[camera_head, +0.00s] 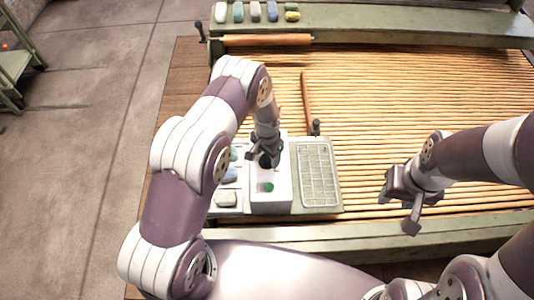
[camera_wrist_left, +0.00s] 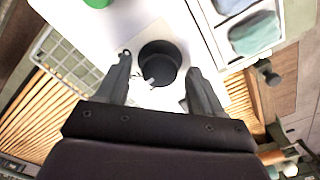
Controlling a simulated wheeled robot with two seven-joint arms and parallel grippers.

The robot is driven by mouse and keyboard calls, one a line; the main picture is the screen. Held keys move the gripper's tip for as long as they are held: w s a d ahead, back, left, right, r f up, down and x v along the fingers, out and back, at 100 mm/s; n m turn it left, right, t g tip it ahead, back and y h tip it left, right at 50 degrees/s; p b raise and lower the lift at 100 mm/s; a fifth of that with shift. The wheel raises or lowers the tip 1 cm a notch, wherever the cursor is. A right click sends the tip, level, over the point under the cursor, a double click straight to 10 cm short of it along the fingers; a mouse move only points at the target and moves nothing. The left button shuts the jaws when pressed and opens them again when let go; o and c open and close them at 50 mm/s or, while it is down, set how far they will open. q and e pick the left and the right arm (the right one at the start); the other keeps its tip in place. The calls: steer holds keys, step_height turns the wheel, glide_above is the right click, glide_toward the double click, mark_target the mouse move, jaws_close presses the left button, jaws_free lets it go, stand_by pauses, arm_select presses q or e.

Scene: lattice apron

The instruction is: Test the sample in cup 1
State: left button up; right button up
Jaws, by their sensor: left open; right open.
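A white block-shaped device (camera_head: 270,200) stands on the near bench, with a green round spot (camera_head: 268,187) on its top. The green spot also shows at the top of the left wrist view (camera_wrist_left: 97,2). A dark round opening (camera_wrist_left: 160,62) in the white top lies between my left fingers; I cannot tell whether it is a cup or an empty well. My left gripper (camera_head: 264,158) is open just over this opening, pointing down, its fingers (camera_wrist_left: 158,66) on either side. My right gripper (camera_head: 401,207) is open and empty over the slats at the right. No number marking a cup is readable.
A wire rack (camera_head: 318,176) lies right of the device. Coloured pads in a tray (camera_head: 226,198) lie to its left. A wooden roller (camera_head: 307,100) with a dark handle lies behind on the slats (camera_head: 400,90). More pads (camera_head: 255,12) line the far rail.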

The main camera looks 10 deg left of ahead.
arm_select(q)
steer(key=c, duration=1.1)
steer(key=shift+o, duration=0.2)
steer(key=shift+n, duration=0.3)
steer(key=shift+f+n+b, duration=0.1)
steer(key=shift+n+b, duration=0.45)
steer(key=shift+n, duration=0.05)
steer(key=shift+n+b, duration=0.6)
steer(key=shift+n, duration=0.6)
steer(key=n+b, duration=0.1)
steer(key=n, duration=0.3)
steer(key=shift+n+b, duration=0.3)
steer(key=o, duration=1.1)
steer(key=shift+c, duration=0.2)
